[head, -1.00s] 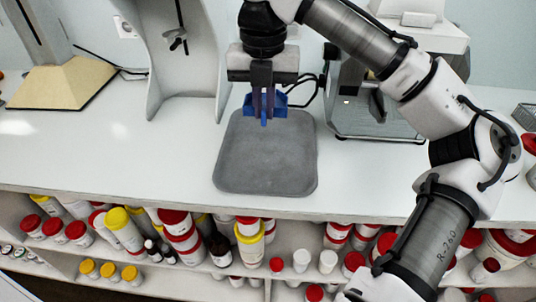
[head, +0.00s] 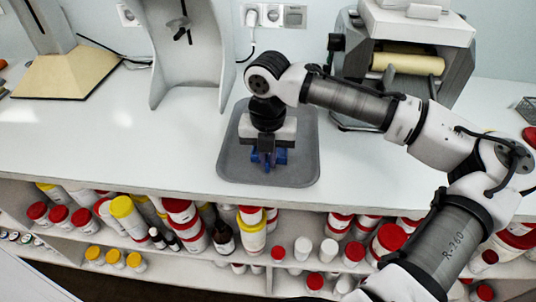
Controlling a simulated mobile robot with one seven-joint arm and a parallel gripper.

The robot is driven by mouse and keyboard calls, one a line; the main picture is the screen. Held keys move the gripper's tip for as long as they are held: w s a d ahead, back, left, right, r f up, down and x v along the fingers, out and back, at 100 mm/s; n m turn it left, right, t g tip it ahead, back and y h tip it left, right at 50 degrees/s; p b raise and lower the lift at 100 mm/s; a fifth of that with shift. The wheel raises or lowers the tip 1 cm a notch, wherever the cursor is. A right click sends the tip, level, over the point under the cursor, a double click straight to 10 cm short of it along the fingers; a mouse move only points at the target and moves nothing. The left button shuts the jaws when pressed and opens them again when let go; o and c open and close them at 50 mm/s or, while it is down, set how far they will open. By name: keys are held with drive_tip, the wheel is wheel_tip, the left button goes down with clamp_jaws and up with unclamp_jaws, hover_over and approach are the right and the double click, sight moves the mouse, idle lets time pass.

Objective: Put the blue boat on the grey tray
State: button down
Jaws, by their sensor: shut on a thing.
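The blue boat (head: 282,156) is in my gripper (head: 268,166), which is shut on it. Much of the boat is hidden behind the fingers and the gripper body. The grey tray (head: 232,165) lies flat on the white counter. My gripper and the boat are over the front half of the tray. I cannot tell whether the boat touches the tray surface.
A tall white stand (head: 190,60) is behind the tray, and a wooden-topped base (head: 66,76) is at the far left. Shelves below hold several bottles. Counter left of the tray is clear.

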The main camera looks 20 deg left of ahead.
drive_tip(key=shift+f, duration=0.1)
drive_tip(key=c, duration=2)
unclamp_jaws()
drive_tip(key=o, duration=0.5)
drive_tip(key=shift+c, duration=0.2)
wheel_tip(320, 180, up, 12)
drive_tip(key=b, duration=0.1)
drive_tip(key=shift+r, duration=0.2)
